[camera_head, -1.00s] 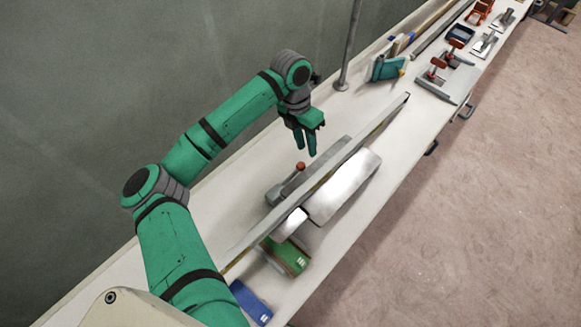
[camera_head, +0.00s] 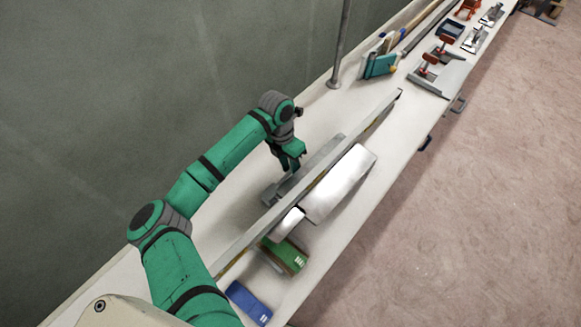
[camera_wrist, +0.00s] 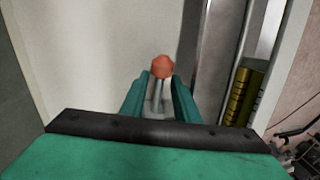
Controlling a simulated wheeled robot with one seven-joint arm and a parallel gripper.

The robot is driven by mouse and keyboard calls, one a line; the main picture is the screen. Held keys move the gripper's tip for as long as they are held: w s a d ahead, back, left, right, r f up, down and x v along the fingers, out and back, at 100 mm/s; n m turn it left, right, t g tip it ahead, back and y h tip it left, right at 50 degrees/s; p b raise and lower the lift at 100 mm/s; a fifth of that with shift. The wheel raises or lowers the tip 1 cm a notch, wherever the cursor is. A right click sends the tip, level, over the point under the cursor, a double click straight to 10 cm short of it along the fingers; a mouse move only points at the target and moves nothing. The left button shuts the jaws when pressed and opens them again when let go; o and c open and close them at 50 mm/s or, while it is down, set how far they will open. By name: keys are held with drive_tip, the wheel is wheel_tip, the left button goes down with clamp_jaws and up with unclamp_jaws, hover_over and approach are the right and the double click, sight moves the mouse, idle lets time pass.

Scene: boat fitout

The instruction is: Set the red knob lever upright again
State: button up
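The red knob (camera_wrist: 163,67) shows in the wrist view, just at the tips of my two green fingers. Its pale grey lever (camera_wrist: 157,100) runs down between the fingers, and its exact tilt is hard to tell. My gripper (camera_wrist: 161,84) is open, one finger on each side of the lever, with a visible gap. In the head view my gripper (camera_head: 294,163) is low over the grey lever base (camera_head: 271,196) and hides the knob. I cannot tell whether a finger touches the lever.
A long metal rail (camera_head: 250,233) runs close beside the lever base, with a silver block (camera_head: 340,184) beyond it. A green box (camera_head: 284,255) and a blue box (camera_head: 248,302) lie nearer. A grey pole (camera_head: 341,45) stands farther back.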

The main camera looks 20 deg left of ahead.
drive_tip(key=shift+f, duration=0.15)
drive_tip(key=shift+c, duration=0.7)
clamp_jaws()
drive_tip(key=shift+d, duration=0.1)
drive_tip(key=shift+s+a+r+t+h, duration=0.25)
drive_tip(key=shift+r+t+h, duration=0.05)
drive_tip(key=shift+r+t, duration=0.3)
drive_tip(key=shift+s+a+r+t+h, duration=0.1)
drive_tip(key=shift+s+r+t+h, duration=0.2)
drive_tip(key=shift+r+t, duration=0.4)
drive_tip(key=shift+s+a+r+t+h, duration=0.1)
drive_tip(key=shift+s+r+t+h, duration=0.15)
drive_tip(key=shift+r+t, duration=0.45)
drive_tip(key=shift+f, duration=0.1)
drive_tip(key=shift+o, duration=0.7)
unclamp_jaws()
drive_tip(key=shift+d, duration=0.1)
drive_tip(key=shift+f, duration=0.1)
